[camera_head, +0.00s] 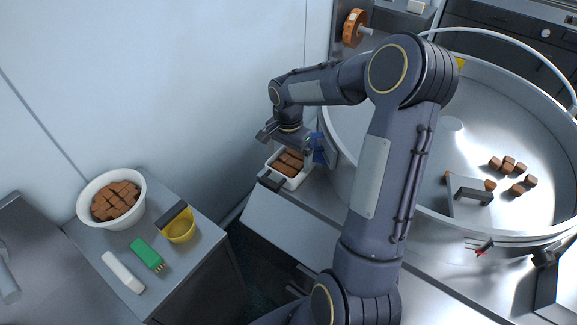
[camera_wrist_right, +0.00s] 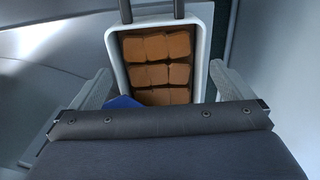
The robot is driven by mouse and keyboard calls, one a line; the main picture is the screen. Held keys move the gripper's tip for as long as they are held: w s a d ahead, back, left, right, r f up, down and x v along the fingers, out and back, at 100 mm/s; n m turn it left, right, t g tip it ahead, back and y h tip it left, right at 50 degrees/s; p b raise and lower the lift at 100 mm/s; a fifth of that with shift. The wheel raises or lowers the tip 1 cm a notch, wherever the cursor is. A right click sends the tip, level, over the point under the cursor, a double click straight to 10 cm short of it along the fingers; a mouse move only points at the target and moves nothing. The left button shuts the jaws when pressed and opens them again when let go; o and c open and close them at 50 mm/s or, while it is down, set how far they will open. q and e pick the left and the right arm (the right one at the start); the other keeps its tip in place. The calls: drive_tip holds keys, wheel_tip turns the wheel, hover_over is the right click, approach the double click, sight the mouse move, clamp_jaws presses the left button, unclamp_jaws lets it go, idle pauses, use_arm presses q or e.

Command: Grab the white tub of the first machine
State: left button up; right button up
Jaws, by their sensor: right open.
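The white tub (camera_head: 294,184) is a small rectangular container with a dark handle, filled with brown blocks. It sits beside the large round metal bowl, at the left end of the grey machine top. In the right wrist view the tub (camera_wrist_right: 119,76) lies straight ahead, its handle pointing away at the top. My right gripper (camera_head: 287,143) is over the tub. In the wrist view its two fingers (camera_wrist_right: 162,86) are spread wide, one on each side of the tub's near end, with nothing held. The gripper body hides the near end of the tub. My left gripper is not in view.
The large round bowl (camera_head: 470,120) holds loose brown blocks. A blue part (camera_head: 319,150) is close to the tub and gripper. On a side table at left are a white round bowl (camera_head: 83,208) of brown blocks, a yellow cup (camera_head: 180,231), and green and white items.

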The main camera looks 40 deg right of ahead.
sight(289, 172)
wheel_tip(289, 172, down, 3)
drive_tip(key=shift+f, duration=0.15)
drive_tip(key=shift+s, duration=0.1)
drive_tip(key=shift+c, duration=0.3)
drive_tip(key=c, duration=1)
drive_tip(key=shift+c, duration=0.3)
drive_tip(key=shift+d, duration=0.1)
